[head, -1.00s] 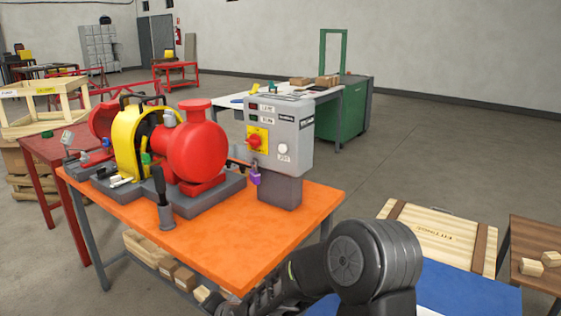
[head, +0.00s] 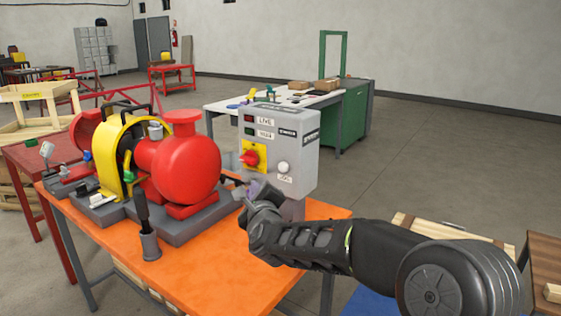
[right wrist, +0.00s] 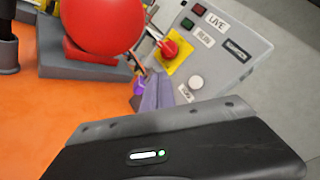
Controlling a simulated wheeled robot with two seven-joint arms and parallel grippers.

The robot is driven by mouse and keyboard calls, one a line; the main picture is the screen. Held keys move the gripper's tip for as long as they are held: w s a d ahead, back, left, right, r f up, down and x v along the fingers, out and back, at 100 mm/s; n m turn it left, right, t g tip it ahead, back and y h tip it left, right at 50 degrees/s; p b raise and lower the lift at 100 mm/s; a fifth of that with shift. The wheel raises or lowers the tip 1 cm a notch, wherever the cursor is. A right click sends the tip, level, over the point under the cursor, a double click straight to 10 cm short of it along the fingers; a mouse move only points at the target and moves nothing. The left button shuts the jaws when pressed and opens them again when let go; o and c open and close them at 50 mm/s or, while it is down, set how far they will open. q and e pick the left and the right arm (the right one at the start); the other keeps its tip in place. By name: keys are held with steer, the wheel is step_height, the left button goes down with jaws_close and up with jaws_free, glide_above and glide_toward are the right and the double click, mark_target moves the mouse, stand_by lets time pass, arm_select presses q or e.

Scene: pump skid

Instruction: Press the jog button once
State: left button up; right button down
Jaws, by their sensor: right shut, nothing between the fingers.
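The jog button (head: 283,167) is a round white button low on the right of the grey control box's front (head: 290,135), with a label under it. It also shows in the right wrist view (right wrist: 195,82). My right gripper (head: 250,189) is shut and empty, in front of the box's lower part. It is below and left of the jog button in the head view, apart from it. In the right wrist view its fingertips (right wrist: 160,78) point toward the box, left of the button. My left gripper is not in view.
A red rotary switch (head: 249,157) on a yellow plate sits left of the button. The red pump (head: 185,165) and a dark upright tool in a grey cup (head: 148,225) stand on the orange table (head: 215,262).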

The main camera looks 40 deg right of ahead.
mark_target(283, 167)
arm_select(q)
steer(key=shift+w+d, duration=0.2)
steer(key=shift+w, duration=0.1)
arm_select(e)
steer(key=shift+w+d+r, duration=0.2)
steer(key=shift+w+r, duration=0.05)
steer(key=shift+r, duration=0.1)
steer(key=shift+s, duration=0.1)
steer(key=shift+d, duration=0.1)
